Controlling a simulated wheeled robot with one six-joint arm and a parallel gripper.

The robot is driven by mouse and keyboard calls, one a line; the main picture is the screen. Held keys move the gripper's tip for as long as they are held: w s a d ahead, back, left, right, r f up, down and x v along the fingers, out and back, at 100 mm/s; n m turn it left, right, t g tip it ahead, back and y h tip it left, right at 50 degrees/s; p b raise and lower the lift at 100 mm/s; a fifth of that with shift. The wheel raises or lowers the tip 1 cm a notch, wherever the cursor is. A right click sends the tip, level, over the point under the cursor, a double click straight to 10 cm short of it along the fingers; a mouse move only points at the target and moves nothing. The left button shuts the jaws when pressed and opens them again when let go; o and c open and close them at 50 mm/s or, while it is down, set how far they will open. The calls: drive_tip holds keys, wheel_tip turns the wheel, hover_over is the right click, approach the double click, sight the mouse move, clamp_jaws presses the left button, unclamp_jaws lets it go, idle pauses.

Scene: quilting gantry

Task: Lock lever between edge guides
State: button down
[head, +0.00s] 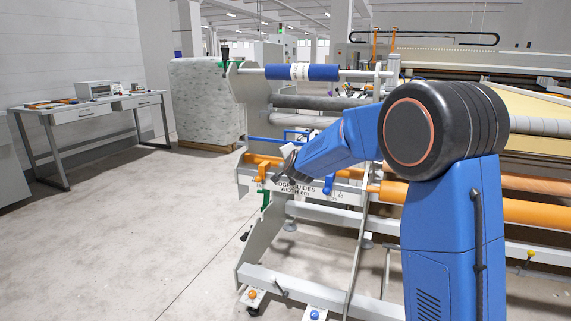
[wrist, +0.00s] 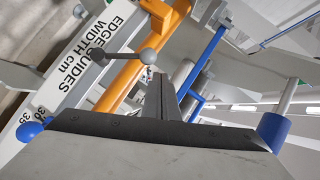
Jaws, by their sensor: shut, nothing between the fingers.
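In the wrist view a grey lever with round ball ends (wrist: 122,55) lies across the white scale bar (wrist: 107,40) lettered "EDGE GUIDES WIDTH cm" and an orange bar. An orange edge guide (wrist: 165,20) rises behind it. My gripper (wrist: 165,82) is shut and empty; its dark fingers point toward the lever's right ball and appear just short of it. I cannot tell the exact gap. In the head view my gripper (head: 284,163) is at the gantry's left part, beside an orange edge guide (head: 262,167) and above the scale bar (head: 305,190). The lever is not clear there.
The gantry frame (head: 254,100) carries a blue-wrapped roll (head: 302,72) and orange rollers (head: 520,211). Blue bars (wrist: 208,60) run close to the right of my gripper in the wrist view. A desk (head: 88,110) and wrapped pallet (head: 205,100) stand behind. The left floor is clear.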

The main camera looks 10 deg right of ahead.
drive_tip(key=r+v, duration=0.2)
drive_tip(key=v, duration=0.9)
drive_tip(key=shift+w+r, duration=0.3)
drive_tip(key=shift+s+d, duration=0.1)
drive_tip(key=s+d+f+n+g, duration=0.3)
drive_tip(key=s+d+f+n, duration=0.1)
drive_tip(key=s, duration=1.4)
drive_tip(key=s+d+f+n+g, duration=0.3)
drive_tip(key=s+f, duration=0.3)
drive_tip(key=s, duration=1.2)
drive_tip(key=s+d+f+n+g, duration=0.4)
drive_tip(key=s+d+f+n, duration=0.1)
drive_tip(key=s, duration=1.3)
drive_tip(key=shift+n, duration=0.6)
drive_tip(key=shift+d, duration=0.15)
